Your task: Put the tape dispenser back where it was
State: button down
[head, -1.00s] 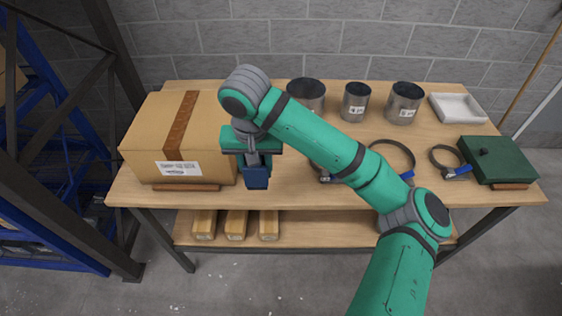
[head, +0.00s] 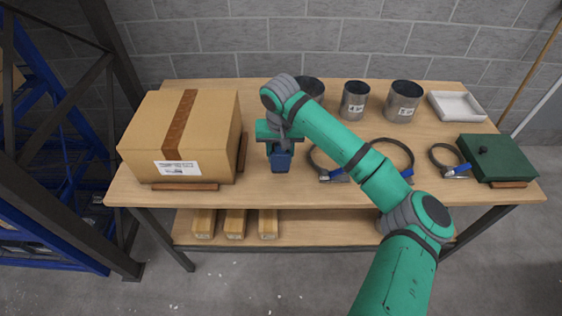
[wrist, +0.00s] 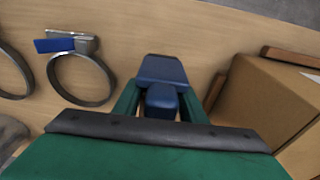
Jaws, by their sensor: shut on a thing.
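The tape dispenser (head: 281,161) is a dark blue block, held below my gripper (head: 280,146) over the table between the cardboard box and the ring clamps. In the wrist view the blue dispenser (wrist: 163,78) sits between the two green fingers of my gripper (wrist: 160,102), which is shut on it. Whether its underside touches the tabletop cannot be told. The wrist housing hides part of it.
A cardboard box (head: 215,130) with wooden strips at its base stands left. Ring clamps with blue handles (head: 328,176) lie right of the dispenser. Metal cans (head: 354,100), a white tray (head: 458,105) and a green case (head: 497,158) are farther right. Bare tabletop (head: 260,190) shows in front.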

jog(key=shift+w+d+f, duration=0.1)
jog(key=shift+w+f, duration=0.1)
jog(key=shift+f, duration=0.05)
jog(key=shift+w+f, duration=0.15)
jog(key=shift+f, duration=1.55)
jog(key=shift+f, duration=0.1)
jog(key=c, duration=1.1)
grip_release()
jog(key=r, duration=0.3)
jog(key=s+r, duration=0.1)
jog(key=r, duration=0.6)
jog(key=shift+s+r, duration=0.15)
jog(key=shift+r, duration=0.2)
jog(key=shift+s+d+r, duration=0.15)
jog(key=shift+s+r, duration=0.05)
jog(key=shift+r, duration=0.5)
